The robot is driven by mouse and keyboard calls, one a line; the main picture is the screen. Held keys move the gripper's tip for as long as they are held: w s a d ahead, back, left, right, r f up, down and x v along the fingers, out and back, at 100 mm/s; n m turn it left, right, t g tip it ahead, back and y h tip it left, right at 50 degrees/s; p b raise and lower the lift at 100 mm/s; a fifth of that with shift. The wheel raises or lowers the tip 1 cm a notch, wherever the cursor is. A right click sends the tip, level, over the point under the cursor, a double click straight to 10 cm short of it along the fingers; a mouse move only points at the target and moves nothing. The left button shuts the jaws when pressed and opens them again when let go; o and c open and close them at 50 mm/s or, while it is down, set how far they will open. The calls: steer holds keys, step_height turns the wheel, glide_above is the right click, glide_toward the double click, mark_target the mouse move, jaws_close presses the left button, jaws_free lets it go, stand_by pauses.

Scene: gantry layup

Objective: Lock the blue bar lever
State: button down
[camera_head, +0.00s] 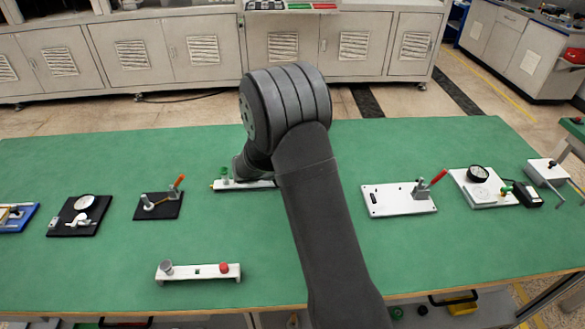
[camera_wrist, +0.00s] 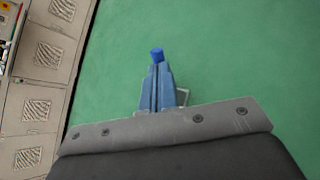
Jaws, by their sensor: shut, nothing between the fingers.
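In the wrist view a small bright blue end (camera_wrist: 157,54), likely the blue bar lever's, shows just beyond my fingertips. The rest of that lever is hidden behind my fingers, and I cannot tell its angle or whether it is locked. My gripper (camera_wrist: 158,68) has its two blue-grey fingers together, with nothing held between them. The fingertips are at or very near the blue end; I cannot tell whether they touch it. A thin silver metal loop (camera_wrist: 183,95) sticks out right of the fingers. In the head view my arm hides the gripper and the lever.
On the green table (camera_head: 330,270), a white board (camera_head: 245,185) is partly behind my arm. A red-handled clamp on a black base (camera_head: 158,205) and a white strip (camera_head: 200,272) lie left. A white plate with a red lever (camera_head: 398,200) and a gauge board (camera_head: 480,188) lie right.

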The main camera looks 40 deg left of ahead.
steer(key=shift+w+d+g+y, duration=0.25)
steer(key=shift+d+g+y, duration=0.05)
steer(key=shift+g, duration=0.2)
steer(key=shift+w+d+f+m+g+y, duration=0.25)
steer(key=shift+w+d+m+g+y, duration=0.3)
steer(key=shift+g, duration=0.25)
steer(key=g+y, duration=0.1)
steer(key=w+d+f+m+g+y, duration=0.1)
steer(key=shift+w+f+m+g+y, duration=0.1)
steer(key=shift+f+m+g+y, duration=0.15)
steer(key=shift+g, duration=0.05)
steer(key=shift+d+f, duration=0.1)
steer(key=shift+f, duration=0.15)
steer(key=shift+s+a+r, duration=0.2)
steer(key=shift+s+a, duration=0.3)
steer(key=shift+a, duration=0.05)
